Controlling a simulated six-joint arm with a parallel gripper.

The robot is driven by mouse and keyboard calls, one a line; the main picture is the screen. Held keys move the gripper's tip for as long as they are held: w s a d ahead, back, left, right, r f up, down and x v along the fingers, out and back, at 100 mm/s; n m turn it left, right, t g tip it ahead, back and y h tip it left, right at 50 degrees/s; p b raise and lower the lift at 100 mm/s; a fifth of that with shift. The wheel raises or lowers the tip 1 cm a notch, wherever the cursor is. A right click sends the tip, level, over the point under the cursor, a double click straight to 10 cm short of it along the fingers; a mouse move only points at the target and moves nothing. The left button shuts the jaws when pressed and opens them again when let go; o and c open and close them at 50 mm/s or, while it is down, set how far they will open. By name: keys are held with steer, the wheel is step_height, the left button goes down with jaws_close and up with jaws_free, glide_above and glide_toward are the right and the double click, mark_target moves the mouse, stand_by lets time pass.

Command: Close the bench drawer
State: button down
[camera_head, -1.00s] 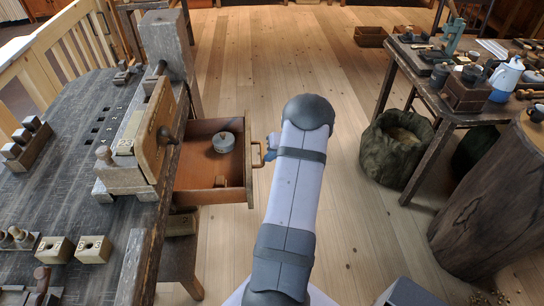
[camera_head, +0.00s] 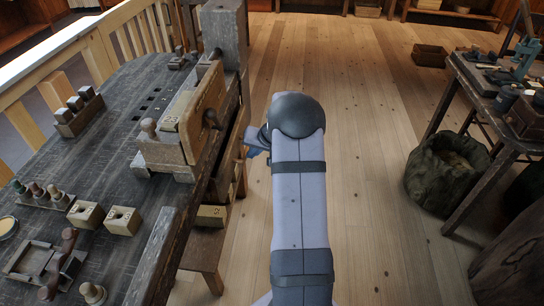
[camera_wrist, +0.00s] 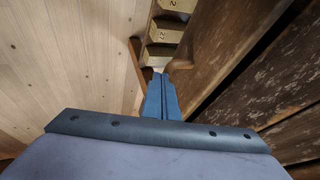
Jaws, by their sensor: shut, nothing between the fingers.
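The bench drawer (camera_head: 239,165) is in or almost in the right side of the bench (camera_head: 110,110) in the head view. Its inside no longer shows; I cannot tell whether a small gap is left at its front. My gripper (camera_head: 254,146) is at the drawer front, close by its handle, partly hidden by my own arm. In the wrist view my gripper's blue fingers (camera_wrist: 161,98) are shut together with nothing between them. Dark wood of the bench side lies to their right. Whether the fingers touch the drawer is unclear.
Numbered wooden blocks (camera_wrist: 163,31) sit low beside the bench; one block (camera_head: 211,215) shows in the head view. A wooden vise (camera_head: 185,125) stands on the bench edge. The floor (camera_head: 350,120) right of my arm is clear up to a dark sack (camera_head: 447,172).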

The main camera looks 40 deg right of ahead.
steer(key=shift+w+a, duration=1.25)
steer(key=shift+a, duration=0.05)
steer(key=shift+r, duration=0.1)
steer(key=shift+s+d+b, duration=0.15)
steer(key=shift+d+b, duration=0.1)
steer(key=shift+b, duration=0.05)
steer(key=s+d+b, duration=0.2)
steer(key=s+d, duration=0.1)
glide_toward(244, 157)
steer(key=shift+s+d+r, duration=0.65)
steer(key=shift+s+r, duration=0.05)
steer(key=shift+r, duration=0.2)
steer(key=shift+s+d+r, duration=0.6)
steer(key=shift+s+r, duration=0.1)
steer(key=shift+r, duration=0.15)
